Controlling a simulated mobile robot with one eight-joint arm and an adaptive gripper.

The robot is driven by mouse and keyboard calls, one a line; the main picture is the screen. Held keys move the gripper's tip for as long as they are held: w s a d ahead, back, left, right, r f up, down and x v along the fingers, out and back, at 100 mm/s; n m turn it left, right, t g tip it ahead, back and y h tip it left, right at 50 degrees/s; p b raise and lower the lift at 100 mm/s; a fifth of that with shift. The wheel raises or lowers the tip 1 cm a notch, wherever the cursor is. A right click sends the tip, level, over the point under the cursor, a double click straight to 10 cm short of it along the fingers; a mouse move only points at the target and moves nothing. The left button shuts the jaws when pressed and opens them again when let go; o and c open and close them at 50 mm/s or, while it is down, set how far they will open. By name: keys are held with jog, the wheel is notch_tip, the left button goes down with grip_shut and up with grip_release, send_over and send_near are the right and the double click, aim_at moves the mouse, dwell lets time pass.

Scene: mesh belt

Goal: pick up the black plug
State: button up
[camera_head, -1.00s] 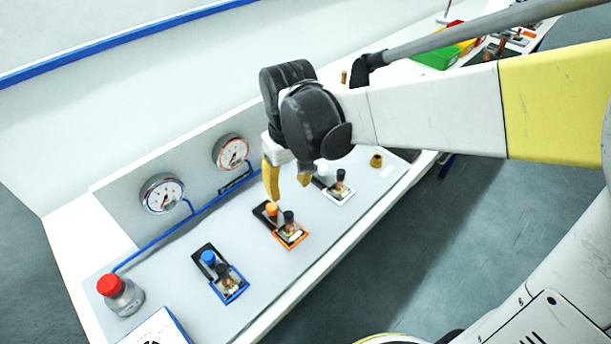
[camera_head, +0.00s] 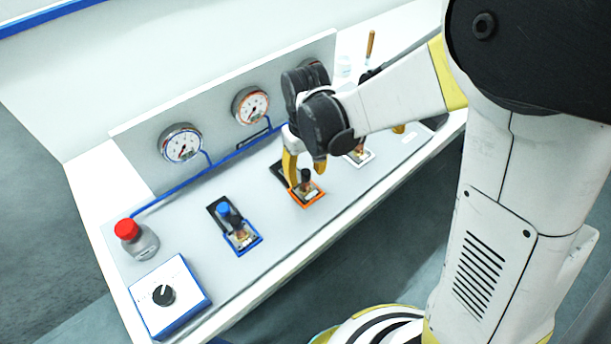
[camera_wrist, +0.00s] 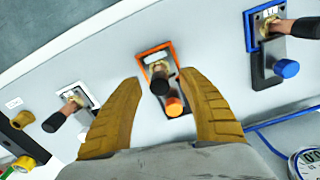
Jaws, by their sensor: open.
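My gripper (camera_head: 304,172) is open over this station. In the wrist view its yellow fingers (camera_wrist: 160,78) lie on either side of the black plug, which appears between them, with nothing gripped. I cannot tell the exact height of the fingertips. In the head view the gripper hides the orange plug.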

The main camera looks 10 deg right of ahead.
jog(key=shift+f, duration=0.3)
grip_shut()
